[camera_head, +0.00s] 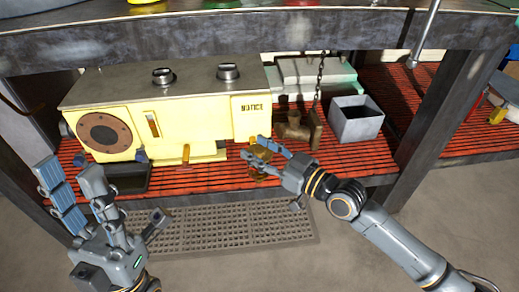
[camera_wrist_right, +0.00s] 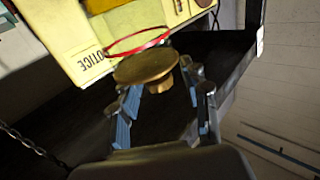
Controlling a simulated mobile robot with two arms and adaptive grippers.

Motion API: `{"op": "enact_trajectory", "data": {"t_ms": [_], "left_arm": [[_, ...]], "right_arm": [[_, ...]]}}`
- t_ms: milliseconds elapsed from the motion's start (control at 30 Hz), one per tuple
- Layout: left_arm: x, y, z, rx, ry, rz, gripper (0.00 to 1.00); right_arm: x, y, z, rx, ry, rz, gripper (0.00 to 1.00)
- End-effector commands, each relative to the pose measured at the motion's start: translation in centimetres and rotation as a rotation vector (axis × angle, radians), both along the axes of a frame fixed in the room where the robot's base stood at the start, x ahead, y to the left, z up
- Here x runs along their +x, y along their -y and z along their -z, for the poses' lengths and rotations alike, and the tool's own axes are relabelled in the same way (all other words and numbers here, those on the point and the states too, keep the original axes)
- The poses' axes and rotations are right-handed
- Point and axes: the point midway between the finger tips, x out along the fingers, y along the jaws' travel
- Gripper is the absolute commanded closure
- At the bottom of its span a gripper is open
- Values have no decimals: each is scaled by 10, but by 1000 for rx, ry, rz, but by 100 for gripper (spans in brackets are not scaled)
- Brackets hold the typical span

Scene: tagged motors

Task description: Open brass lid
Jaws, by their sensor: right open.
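The brass lid (camera_wrist_right: 147,66) is a round brass-coloured disc with a short stub below it, in the right wrist view. A thin red ring shows along its far edge. In the head view a brass-coloured piece (camera_head: 259,168) shows at my right fingertips, partly hidden by them. My right gripper (camera_wrist_right: 162,105) is open, its blue-padded fingers on either side below the disc; I cannot tell whether they touch it. It also shows in the head view (camera_head: 262,152), in front of the yellow housing (camera_head: 205,125). My left gripper (camera_head: 98,192) is open and empty at the lower left.
The yellow housing marked NOTICE stands on a red slatted shelf (camera_head: 350,158). A hanging chain (camera_head: 320,80), a brown fitting (camera_head: 296,128) and a grey open box (camera_head: 356,120) are to its right. The tabletop edge (camera_head: 200,40) overhangs the shelf. A perforated mat (camera_head: 235,225) lies on the floor.

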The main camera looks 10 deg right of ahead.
Motion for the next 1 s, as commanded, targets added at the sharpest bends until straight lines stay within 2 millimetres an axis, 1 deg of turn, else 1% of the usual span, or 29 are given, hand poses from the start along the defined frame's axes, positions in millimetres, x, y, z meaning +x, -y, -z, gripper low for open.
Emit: {"op": "enact_trajectory", "data": {"t_ms": [33, 67, 100, 167, 200, 233, 633, 900, 967, 1000], "left_arm": [[0, 0, 0, 0, 0, 0, 60], [0, 0, 0, 0, 0, 0, 60], [0, 0, 0, 0, 0, 0, 60], [0, 0, 0, 0, -1, 0, 60], [0, 0, 0, 0, -1, 0, 60], [0, 0, 0, 0, -1, 0, 60], [0, 0, -3, 1, -1, -1, 60], [0, 0, -15, 0, 0, -1, 60], [5, 0, -19, 8, -26, -5, 60], [17, 3, -18, 27, -85, -8, 60]], "right_arm": [[0, 0, 0, 0, 0, 0, 60], [0, 0, 0, 0, 0, 0, 66], [0, 0, 0, 0, 0, 0, 74], [0, 0, 0, 1, -1, 0, 86], [0, 0, 0, 1, -1, 0, 94], [0, 0, 0, 1, -1, 0, 100], [0, 0, -1, 0, -6, 0, 100], [1, 1, -4, -1, -39, 1, 100], [1, 1, -5, -1, -49, 1, 100], [1, 1, -5, -1, -57, 1, 100]]}}
